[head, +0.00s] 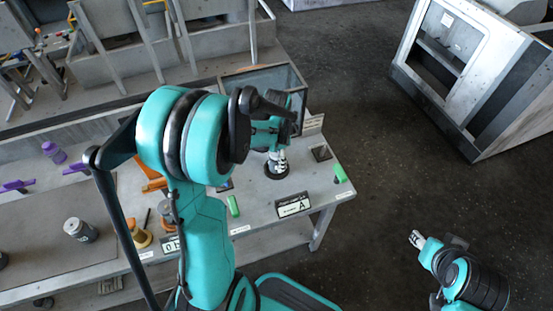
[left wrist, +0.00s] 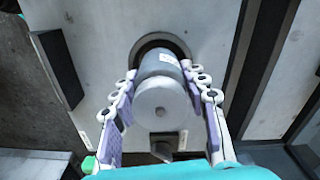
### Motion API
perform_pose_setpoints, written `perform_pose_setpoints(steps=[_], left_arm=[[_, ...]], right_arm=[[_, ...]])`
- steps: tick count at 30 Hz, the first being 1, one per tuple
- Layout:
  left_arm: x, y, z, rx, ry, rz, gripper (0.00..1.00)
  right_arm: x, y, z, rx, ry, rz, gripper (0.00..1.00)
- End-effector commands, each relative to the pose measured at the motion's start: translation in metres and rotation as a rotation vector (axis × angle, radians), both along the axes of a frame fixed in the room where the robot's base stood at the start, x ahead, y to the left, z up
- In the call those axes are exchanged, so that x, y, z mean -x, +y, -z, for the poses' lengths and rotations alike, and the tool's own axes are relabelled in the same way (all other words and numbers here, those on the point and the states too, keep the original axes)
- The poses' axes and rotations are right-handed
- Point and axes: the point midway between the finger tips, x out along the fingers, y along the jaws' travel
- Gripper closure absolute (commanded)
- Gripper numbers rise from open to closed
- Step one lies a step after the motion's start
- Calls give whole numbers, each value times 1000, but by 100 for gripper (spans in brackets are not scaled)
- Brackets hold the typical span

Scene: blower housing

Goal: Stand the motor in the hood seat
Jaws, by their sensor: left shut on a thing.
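The motor (left wrist: 162,92), a grey cylinder with a pale label, is between the fingers of my left gripper (left wrist: 164,96) in the left wrist view. The gripper is shut on its sides. The motor's far end overlaps the dark round ring of the hood seat (left wrist: 181,46); I cannot tell how deep it sits. In the head view my left gripper (head: 278,158) points down over the dark seat ring (head: 277,174) on the table, and the motor is mostly hidden. My right gripper (head: 417,239) is off the table at the right; its finger opening is too small to judge.
The table (head: 255,212) holds a sign marked A (head: 293,205), green blocks (head: 233,206), a clear-walled box (head: 265,80) behind, and a grey cylinder (head: 80,230) at the left. Purple parts (head: 55,152) lie further left. Dark floor is free at right, before a large grey cabinet (head: 470,75).

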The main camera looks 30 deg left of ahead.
Motion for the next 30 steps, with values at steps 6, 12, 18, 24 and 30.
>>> perform_pose_setpoints(steps=[6, 12, 18, 24, 30], left_arm=[[0, 0, 2, 0, 0, 0, 36], [0, 0, 2, 0, 0, 0, 36], [0, 0, -12, 0, 0, 0, 36], [0, 0, -57, 0, 0, 0, 36], [0, 0, -98, 0, 0, 0, 36]], right_arm=[[0, 0, 2, 0, 0, 0, 60], [0, 0, 2, 0, 0, 0, 60], [0, 0, -7, 0, 0, 0, 60], [0, 0, -25, 0, 0, 0, 60], [0, 0, -39, 0, 0, 0, 60]])
